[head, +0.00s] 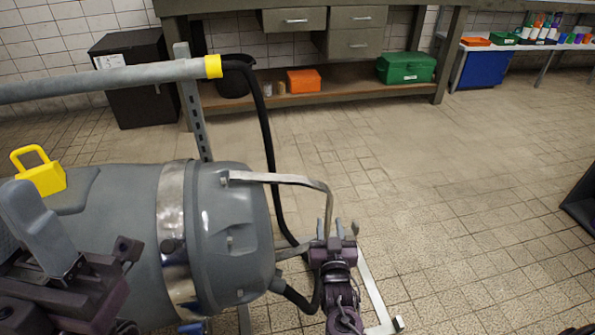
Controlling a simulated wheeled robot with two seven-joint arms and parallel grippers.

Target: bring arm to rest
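My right gripper (341,232) is low in the middle of the head view, beside the lower end of a bent metal bar on the grey tank (230,235). Its short grey fingers stand apart with a small gap, and I see nothing held between them. Whether it touches the bar, I cannot tell. My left arm comes in at the lower left, in front of the tank. A large grey finger of my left gripper (40,228) shows there, but its opening is cut off or hidden.
A grey pipe with a yellow collar (213,66) runs above the tank, and a black hose (268,130) hangs from it. A yellow padlock-shaped piece (40,178) is at the left. A workbench (345,95) stands behind.

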